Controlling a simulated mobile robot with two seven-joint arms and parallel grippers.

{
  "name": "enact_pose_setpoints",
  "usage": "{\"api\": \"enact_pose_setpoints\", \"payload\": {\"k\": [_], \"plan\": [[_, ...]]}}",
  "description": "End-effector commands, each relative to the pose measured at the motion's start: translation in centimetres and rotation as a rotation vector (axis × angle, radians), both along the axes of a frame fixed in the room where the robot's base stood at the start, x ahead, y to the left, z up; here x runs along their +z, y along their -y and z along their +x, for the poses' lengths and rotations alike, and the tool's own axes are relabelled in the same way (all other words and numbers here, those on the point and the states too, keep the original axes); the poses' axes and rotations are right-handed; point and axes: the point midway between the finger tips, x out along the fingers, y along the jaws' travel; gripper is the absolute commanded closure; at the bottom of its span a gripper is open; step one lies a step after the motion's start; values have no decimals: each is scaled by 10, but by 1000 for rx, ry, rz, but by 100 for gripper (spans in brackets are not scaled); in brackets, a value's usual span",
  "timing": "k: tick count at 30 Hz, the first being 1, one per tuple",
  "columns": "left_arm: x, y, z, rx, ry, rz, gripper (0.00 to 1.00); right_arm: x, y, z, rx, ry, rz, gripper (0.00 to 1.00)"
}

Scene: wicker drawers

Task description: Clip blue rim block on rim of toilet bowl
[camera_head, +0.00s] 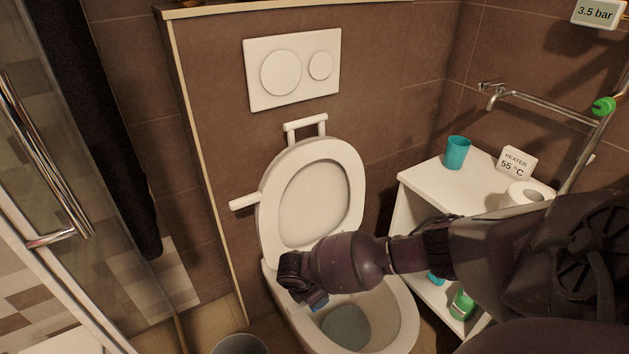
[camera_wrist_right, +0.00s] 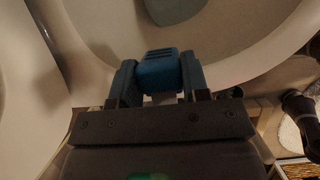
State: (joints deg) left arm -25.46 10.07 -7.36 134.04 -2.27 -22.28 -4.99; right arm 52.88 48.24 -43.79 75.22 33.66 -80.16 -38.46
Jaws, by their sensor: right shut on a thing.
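The toilet bowl (camera_head: 400,325) stands at the lower middle of the head view with its seat and lid raised. Its pale rim and inside (camera_wrist_right: 225,60) fill the upper part of the right wrist view. My right gripper (camera_head: 308,300) is over the left part of the bowl. In the right wrist view, my right gripper (camera_wrist_right: 158,85) is shut on the blue rim block (camera_wrist_right: 160,70). The block sits between the fingers, by the bowl's rim. Whether it touches the rim, I cannot tell. In the head view only a bit of blue (camera_head: 319,305) shows under the gripper. My left gripper is out of view.
A white shelf unit (camera_head: 420,180) stands at the right with a teal cup (camera_head: 457,152), a heater sign (camera_head: 516,162) and a toilet roll (camera_head: 525,195). A green bottle (camera_head: 463,304) stands lower in it. A bin (camera_head: 240,345) is on the floor left of the bowl.

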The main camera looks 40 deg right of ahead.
Motion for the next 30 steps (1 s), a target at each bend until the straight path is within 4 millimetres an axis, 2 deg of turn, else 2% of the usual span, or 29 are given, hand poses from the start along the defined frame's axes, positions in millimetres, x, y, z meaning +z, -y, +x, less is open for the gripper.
{"api": "enact_pose_setpoints", "payload": {"k": [3, 9, 17, 30], "plan": [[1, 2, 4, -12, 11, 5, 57, -14, 0, -2, 0, -6, 1, 81], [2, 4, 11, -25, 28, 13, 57, -24, 0, -1, 0, -3, 0, 81], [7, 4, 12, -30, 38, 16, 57, -25, 0, 1, 0, 1, 0, 81], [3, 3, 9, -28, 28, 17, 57, -24, 0, 0, 0, 1, 0, 81]]}}
